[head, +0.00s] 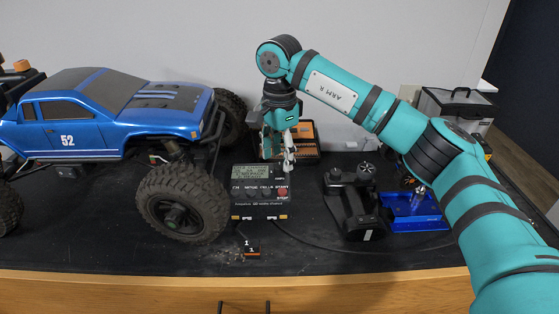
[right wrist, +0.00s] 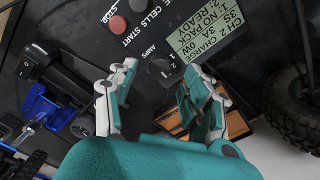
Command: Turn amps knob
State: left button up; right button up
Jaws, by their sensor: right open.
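In the right wrist view, the grey-black amps knob (right wrist: 158,68) sits on the panel beside the printed word AMPS, near the display (right wrist: 202,40). In the head view I cannot make out the knob. My right gripper (head: 277,158) hangs pointing down over the back of the charger. In the right wrist view its two fingers (right wrist: 160,80) are apart, with the knob showing between their tips and nothing held. My left gripper is out of view.
A blue crawler truck (head: 110,118) stands left, its front wheel (head: 183,204) close to the charger. A black transmitter (head: 350,202) and a blue tray (head: 422,222) lie to the right. An orange-and-black case (head: 305,138) stands behind. A cable runs along the mat's front.

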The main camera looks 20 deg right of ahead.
aim_at(279, 166)
notch_tip(279, 166, up, 10)
dwell(0.3)
